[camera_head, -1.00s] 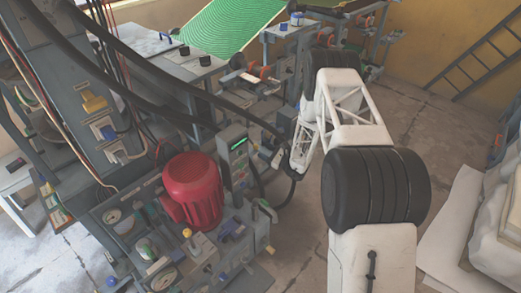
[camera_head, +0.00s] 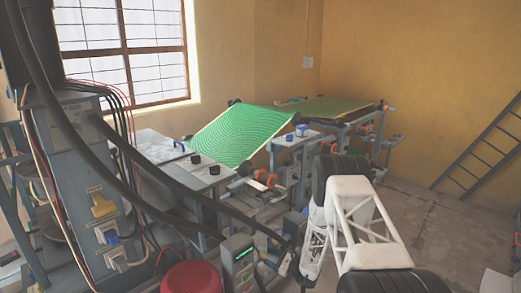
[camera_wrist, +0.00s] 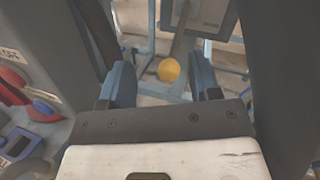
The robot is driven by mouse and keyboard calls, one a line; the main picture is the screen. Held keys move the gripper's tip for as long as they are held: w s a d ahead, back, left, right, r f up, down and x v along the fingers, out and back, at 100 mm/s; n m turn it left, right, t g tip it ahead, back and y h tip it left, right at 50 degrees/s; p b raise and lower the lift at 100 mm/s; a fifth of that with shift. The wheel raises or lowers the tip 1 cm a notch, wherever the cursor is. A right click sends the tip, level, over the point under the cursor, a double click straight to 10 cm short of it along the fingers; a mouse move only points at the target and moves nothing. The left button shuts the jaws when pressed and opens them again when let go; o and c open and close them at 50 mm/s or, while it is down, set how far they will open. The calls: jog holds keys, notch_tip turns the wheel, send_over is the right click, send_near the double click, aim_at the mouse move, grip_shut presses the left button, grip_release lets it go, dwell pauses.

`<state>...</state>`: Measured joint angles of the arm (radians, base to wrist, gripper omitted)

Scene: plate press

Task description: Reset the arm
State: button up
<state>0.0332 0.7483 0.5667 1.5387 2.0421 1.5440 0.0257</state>
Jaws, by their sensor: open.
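My gripper (camera_wrist: 163,76) is open in the wrist view, with its two blue-grey fingers apart and nothing held between them. A yellow-orange round knob (camera_wrist: 168,70) shows beyond the gap between the fingers. In the head view my white arm with black joints reaches in from the lower right. Its far end is beside a grey control box with a green display (camera_head: 240,258). The fingers are too small to make out there.
A grey machine column (camera_head: 85,160) with cables and switches stands at the left. A red motor (camera_head: 195,279) is at the bottom edge. A green sheet (camera_head: 240,133) slopes over the press behind. A ladder (camera_head: 480,150) leans at the right. Red controls (camera_wrist: 14,85) are close left of my gripper.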

jog(key=s+r+n+g+h, duration=0.1)
jog(key=s+r+n+g, duration=0.25)
jog(key=s+r, duration=0.55)
jog(key=s+a+r+n+g+h, duration=0.1)
jog(key=s+r+n+g+h, duration=0.3)
jog(key=r, duration=1)
jog(key=s+r+n+g+y, duration=0.1)
jog(key=s+r+n+g, duration=0.3)
jog(key=s+r, duration=0.55)
jog(key=s+d+r+n+t+h, duration=0.1)
jog(key=s+d+r+n+h, duration=0.2)
jog(key=s, duration=0.9)
jog(key=s+d+r+n+t+h, duration=0.2)
jog(key=s+d+r+h, duration=0.3)
jog(key=s+r, duration=0.3)
jog(key=s+d+r+n+t+h, duration=0.2)
jog(key=s+d+r+n+h, duration=0.2)
jog(key=s, duration=1.1)
jog(key=shift+s+d+r+h, duration=0.35)
jog(key=shift+d+r+h, duration=0.25)
jog(key=shift+d+r, duration=0.5)
